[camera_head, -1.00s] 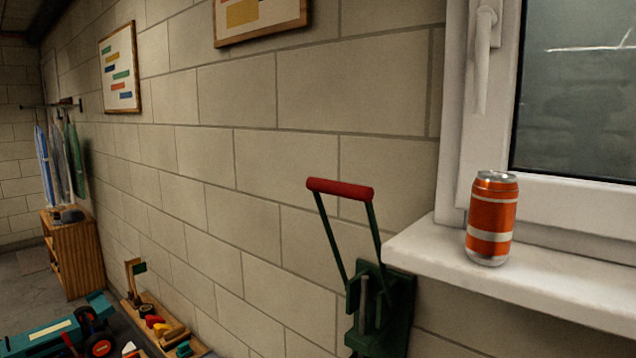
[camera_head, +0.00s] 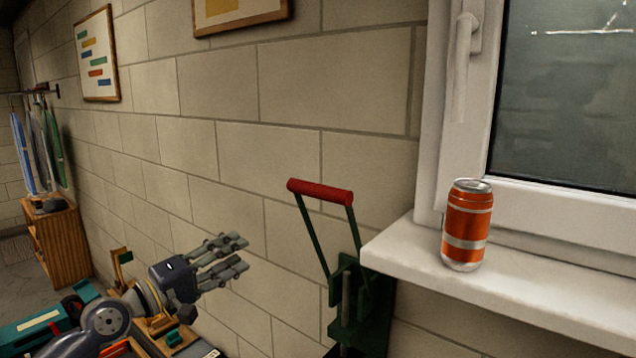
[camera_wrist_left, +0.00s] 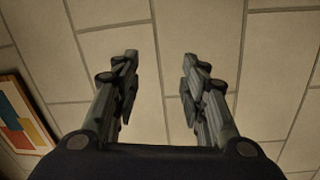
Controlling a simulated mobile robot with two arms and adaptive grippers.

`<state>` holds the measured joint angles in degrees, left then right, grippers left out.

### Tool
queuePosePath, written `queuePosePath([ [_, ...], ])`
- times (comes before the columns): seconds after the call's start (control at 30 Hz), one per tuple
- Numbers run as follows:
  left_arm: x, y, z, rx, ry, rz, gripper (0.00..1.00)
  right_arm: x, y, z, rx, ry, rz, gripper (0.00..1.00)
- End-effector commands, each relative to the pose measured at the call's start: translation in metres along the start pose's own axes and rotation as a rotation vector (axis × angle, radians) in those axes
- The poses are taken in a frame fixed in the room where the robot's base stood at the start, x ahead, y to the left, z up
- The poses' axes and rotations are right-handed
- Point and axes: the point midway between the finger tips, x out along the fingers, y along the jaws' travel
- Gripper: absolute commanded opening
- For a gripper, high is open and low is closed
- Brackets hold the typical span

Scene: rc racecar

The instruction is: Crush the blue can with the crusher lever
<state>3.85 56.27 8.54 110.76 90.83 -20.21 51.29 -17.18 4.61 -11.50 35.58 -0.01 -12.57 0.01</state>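The can crusher (camera_head: 362,305) is dark green and fixed to the wall below the window sill. Its lever stands raised, with a red handle (camera_head: 320,192) at the top. An orange can with silver bands (camera_head: 467,226) stands upright on the sill; no blue can shows in these views. My left gripper (camera_head: 240,254) is in front of the wall, left of the crusher and below the handle's height, apart from both. In the left wrist view its two fingers (camera_wrist_left: 160,85) are spread with nothing between them. My right gripper is not in view.
The white window sill (camera_head: 520,300) juts out right of the crusher. Lower left are a teal toy vehicle (camera_head: 35,332) and a wooden cabinet (camera_head: 62,243). Framed pictures (camera_head: 97,53) hang on the wall. The wall space between my left gripper and the lever is clear.

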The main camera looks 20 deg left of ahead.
Motion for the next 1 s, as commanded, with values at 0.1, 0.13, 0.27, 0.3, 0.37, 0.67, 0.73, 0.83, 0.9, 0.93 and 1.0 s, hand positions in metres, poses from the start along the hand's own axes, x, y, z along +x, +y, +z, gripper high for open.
queuePosePath([
  [0.1, -0.008, 0.096, 0.051, -0.073, -0.154, 0.102, 0.4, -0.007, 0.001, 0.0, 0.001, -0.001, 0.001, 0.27],
  [0.13, -0.011, 0.112, 0.063, -0.089, -0.186, 0.116, 0.4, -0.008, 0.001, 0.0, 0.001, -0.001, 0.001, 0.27],
  [0.27, -0.023, 0.152, 0.099, -0.141, -0.287, 0.144, 0.4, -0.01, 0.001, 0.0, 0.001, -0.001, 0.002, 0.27],
  [0.3, -0.025, 0.158, 0.105, -0.149, -0.303, 0.148, 0.4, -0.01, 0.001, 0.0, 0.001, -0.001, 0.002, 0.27],
  [0.37, -0.026, 0.163, 0.11, -0.158, -0.318, 0.15, 0.4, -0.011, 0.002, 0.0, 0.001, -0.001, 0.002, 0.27],
  [0.67, -0.011, 0.171, 0.114, -0.162, -0.319, 0.153, 0.4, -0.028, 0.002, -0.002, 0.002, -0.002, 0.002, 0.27],
  [0.73, -0.005, 0.172, 0.116, -0.161, -0.318, 0.154, 0.4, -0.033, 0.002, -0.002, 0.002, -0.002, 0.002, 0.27],
  [0.83, 0.003, 0.174, 0.118, -0.161, -0.318, 0.154, 0.4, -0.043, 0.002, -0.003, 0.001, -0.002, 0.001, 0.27],
  [0.9, 0.01, 0.176, 0.12, -0.162, -0.317, 0.154, 0.4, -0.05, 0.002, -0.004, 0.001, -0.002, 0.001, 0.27],
  [0.93, 0.013, 0.177, 0.121, -0.163, -0.317, 0.154, 0.4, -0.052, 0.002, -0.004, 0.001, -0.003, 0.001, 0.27],
  [1.0, 0.02, 0.177, 0.123, -0.162, -0.318, 0.153, 0.4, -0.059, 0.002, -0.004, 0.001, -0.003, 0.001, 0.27],
])
